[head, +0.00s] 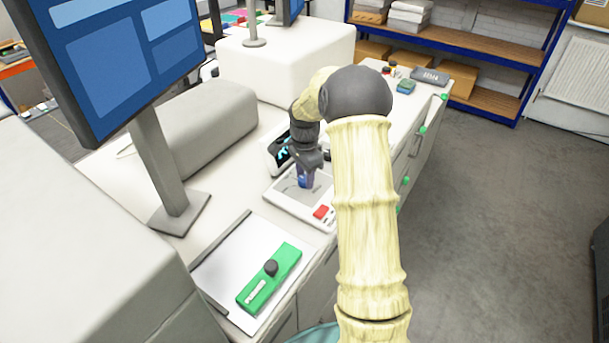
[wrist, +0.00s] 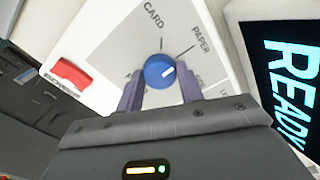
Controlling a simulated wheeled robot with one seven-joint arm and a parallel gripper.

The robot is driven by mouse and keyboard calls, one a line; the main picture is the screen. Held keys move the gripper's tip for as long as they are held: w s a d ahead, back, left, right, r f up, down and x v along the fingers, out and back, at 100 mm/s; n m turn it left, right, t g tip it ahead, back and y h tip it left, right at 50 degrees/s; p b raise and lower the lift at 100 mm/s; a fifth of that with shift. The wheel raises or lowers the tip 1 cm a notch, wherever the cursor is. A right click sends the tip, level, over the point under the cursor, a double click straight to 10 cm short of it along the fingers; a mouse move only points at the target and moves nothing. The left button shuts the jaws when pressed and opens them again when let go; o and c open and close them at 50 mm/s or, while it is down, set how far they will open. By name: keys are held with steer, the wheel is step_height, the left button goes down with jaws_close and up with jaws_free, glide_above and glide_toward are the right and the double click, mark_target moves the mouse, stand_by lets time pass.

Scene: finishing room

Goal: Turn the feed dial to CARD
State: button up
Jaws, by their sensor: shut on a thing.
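Two other labels beside the dial are partly hidden by the fingers. My gripper (wrist: 160,86) is shut on the dial, one purple finger on each side. In the head view my gripper (head: 304,178) reaches down to the panel (head: 284,203), and the dial is mostly hidden.
A red power switch (wrist: 73,73) sits on the panel, left of the dial in the wrist view. A display reading READY (wrist: 290,90) stands at the right. In the head view, a monitor (head: 120,55) and a green trimmer (head: 268,280) are at the left of the counter.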

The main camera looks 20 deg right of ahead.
mark_target(304, 178)
steer(key=n, duration=0.9)
steer(key=shift+n, duration=0.3)
stand_by(0.4)
steer(key=o, duration=1)
steer(key=shift+w, duration=0.1)
steer(key=shift+r, duration=0.55)
step_height(304, 178, up, 16)
steer(key=b, duration=0.2)
steer(key=shift+r+b, duration=0.15)
steer(key=shift+b, duration=0.15)
